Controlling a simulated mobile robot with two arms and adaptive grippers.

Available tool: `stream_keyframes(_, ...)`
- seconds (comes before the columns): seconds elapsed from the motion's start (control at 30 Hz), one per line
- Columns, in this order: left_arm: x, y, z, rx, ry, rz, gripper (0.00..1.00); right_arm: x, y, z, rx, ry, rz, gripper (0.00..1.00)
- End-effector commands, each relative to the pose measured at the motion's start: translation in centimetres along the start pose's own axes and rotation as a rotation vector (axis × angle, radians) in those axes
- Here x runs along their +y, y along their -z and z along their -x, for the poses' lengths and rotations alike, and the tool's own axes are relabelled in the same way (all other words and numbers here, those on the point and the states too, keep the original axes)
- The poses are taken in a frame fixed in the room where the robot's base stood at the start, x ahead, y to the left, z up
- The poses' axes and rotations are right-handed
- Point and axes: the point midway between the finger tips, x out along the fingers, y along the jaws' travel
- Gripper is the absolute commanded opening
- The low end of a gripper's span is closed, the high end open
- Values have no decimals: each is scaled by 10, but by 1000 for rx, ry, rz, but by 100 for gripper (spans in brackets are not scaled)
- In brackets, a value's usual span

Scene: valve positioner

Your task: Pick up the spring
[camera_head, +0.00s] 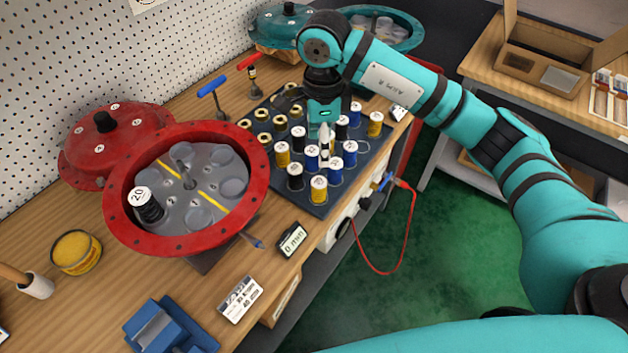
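Several springs, seen as small coil-like cylinders with pale tops in black, blue and yellow, stand on a dark tray (322,205). A yellow spring (319,189) and a black spring (295,176) are at the tray's front. Another black spring (148,204), topped with "20", stands in the open red round housing (118,222). My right gripper (325,145) points down among the springs at the middle of the tray. Its fingertips are small and partly lost against the springs, so I cannot tell whether it holds one. My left gripper is out of view.
Brass rings (264,139) sit at the tray's left side. A red lid (115,140), two T-handled tools (213,95), a yellow tin (76,252), a blue vise (165,330) and a small display (292,241) are on the bench. A red cable (411,225) hangs off the front.

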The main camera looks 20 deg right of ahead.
Motion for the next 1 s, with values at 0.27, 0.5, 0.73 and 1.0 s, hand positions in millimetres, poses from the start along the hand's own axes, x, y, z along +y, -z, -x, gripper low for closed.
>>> stream_keyframes(0.27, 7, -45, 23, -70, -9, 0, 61, 1, -1, -60, -2, -8, -2, 61)
stream_keyframes(0.5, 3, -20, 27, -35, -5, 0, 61, 1, -1, -94, -2, -5, -2, 61)
stream_keyframes(0.73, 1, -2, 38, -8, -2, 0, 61, 1, -4, -112, -3, -9, -2, 61)
stream_keyframes(1.0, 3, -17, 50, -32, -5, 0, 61, -1, -5, -147, -4, -5, -2, 61)
